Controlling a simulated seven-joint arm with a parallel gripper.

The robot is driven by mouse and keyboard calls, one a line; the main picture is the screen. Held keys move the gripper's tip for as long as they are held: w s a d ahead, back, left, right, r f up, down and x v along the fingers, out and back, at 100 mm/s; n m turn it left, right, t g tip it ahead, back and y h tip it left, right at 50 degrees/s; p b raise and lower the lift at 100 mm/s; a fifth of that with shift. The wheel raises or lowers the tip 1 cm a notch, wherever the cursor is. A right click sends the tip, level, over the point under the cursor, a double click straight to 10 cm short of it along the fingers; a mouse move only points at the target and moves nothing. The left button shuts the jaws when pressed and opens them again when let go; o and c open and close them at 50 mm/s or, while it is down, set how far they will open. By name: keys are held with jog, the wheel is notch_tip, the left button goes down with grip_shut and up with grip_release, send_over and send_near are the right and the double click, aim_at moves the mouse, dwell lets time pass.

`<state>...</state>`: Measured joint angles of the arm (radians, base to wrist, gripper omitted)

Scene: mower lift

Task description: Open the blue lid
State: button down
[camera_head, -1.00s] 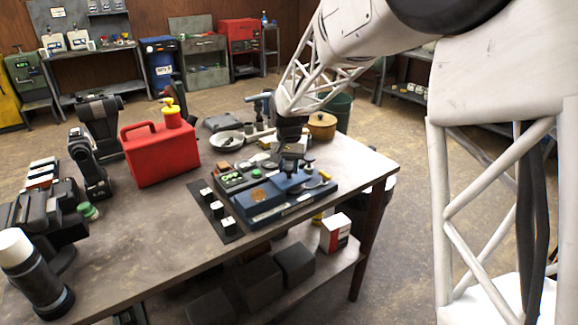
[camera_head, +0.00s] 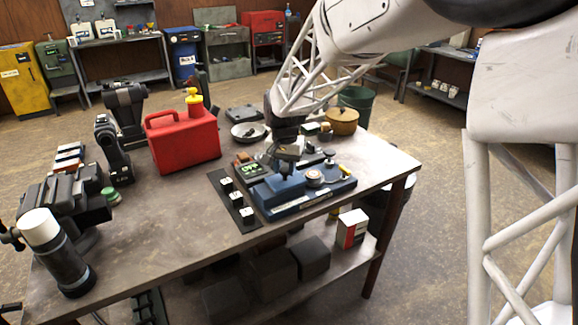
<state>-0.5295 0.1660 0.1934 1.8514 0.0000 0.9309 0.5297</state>
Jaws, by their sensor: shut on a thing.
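The blue lid (camera_head: 277,190) is a small blue block on the left part of a low blue base (camera_head: 300,203) near the table's front right edge. My gripper (camera_head: 286,168) points down onto the lid from above and is shut on its upper part. The fingers are small and partly dark, so the exact grip is hard to see. A round disc with a pale rim (camera_head: 314,178) lies uncovered on the base to the right of the lid.
A dark strip with white blocks (camera_head: 237,203) lies left of the base, and a panel with green lights (camera_head: 250,169) behind it. A red fuel can (camera_head: 185,143), a pale bowl (camera_head: 248,133) and a tan pot (camera_head: 342,121) stand on the table (camera_head: 150,235).

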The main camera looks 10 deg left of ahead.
aim_at(285, 169)
jog(key=c, duration=0.8)
grip_release()
jog(key=shift+r, duration=0.15)
jog(key=shift+r, duration=3.75)
